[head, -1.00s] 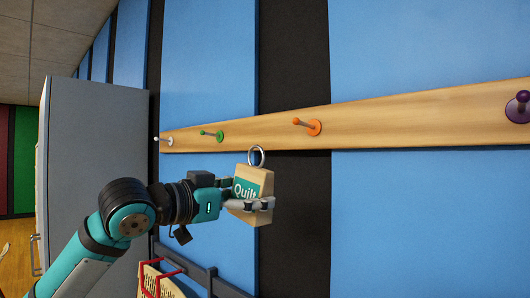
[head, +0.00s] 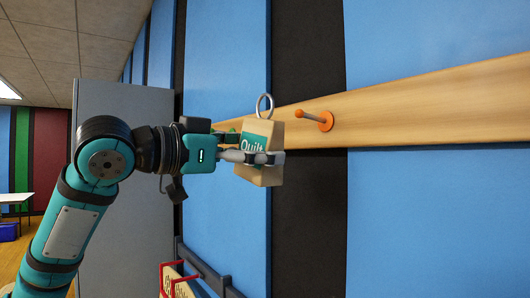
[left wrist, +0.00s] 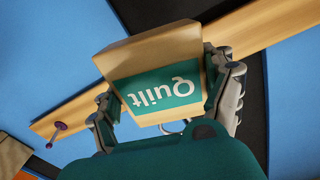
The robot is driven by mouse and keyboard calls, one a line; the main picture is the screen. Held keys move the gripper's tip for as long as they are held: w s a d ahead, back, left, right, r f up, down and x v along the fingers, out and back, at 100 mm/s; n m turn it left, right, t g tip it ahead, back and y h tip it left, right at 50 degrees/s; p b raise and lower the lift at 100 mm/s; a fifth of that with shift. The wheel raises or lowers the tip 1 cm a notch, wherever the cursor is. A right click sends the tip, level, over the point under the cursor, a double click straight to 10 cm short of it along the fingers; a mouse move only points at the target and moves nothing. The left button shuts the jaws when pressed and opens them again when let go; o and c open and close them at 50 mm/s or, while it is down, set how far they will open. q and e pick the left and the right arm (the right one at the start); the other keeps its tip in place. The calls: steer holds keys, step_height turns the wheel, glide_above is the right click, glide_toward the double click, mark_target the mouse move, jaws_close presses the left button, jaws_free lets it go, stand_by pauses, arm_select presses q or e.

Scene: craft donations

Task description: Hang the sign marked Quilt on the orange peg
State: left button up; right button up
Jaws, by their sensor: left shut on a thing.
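The sign marked Quilt (head: 270,172) is a tan block with a teal label and a metal ring (head: 265,96) on top. My left gripper (head: 264,157) is shut on it and holds it nearly upright, slightly tilted. The label also shows upside down in the left wrist view (left wrist: 158,92), with the fingers (left wrist: 168,100) on both sides. The orange peg (head: 313,116) sticks out of the wooden rail (head: 420,110). In the head view the ring is left of the peg's tip and slightly higher, apart from it. My right gripper is out of view.
A green peg (head: 232,130) is mostly hidden behind my left gripper. A purple peg (left wrist: 57,129) shows in the left wrist view. A grey cabinet (head: 120,200) stands behind my arm. A red-framed holder (head: 168,280) is below.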

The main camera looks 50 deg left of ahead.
arm_select(q)
steer(key=shift+w, duration=0.25)
steer(key=shift+w+d+p, duration=0.1)
steer(key=shift+w+p, duration=0.2)
steer(key=shift+w, duration=0.6)
steer(key=w+f+p, duration=0.2)
steer(key=w+p, duration=0.3)
steer(key=w, duration=0.3)
steer(key=shift+w+d, duration=0.15)
steer(key=shift+d, duration=0.25)
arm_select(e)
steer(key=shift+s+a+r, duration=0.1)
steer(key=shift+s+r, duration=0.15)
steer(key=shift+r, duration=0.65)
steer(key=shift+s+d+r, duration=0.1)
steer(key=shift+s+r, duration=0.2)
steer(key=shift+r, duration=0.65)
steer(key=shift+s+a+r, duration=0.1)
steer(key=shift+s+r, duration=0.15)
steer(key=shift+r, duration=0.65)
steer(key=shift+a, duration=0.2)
arm_select(q)
steer(key=o, duration=1)
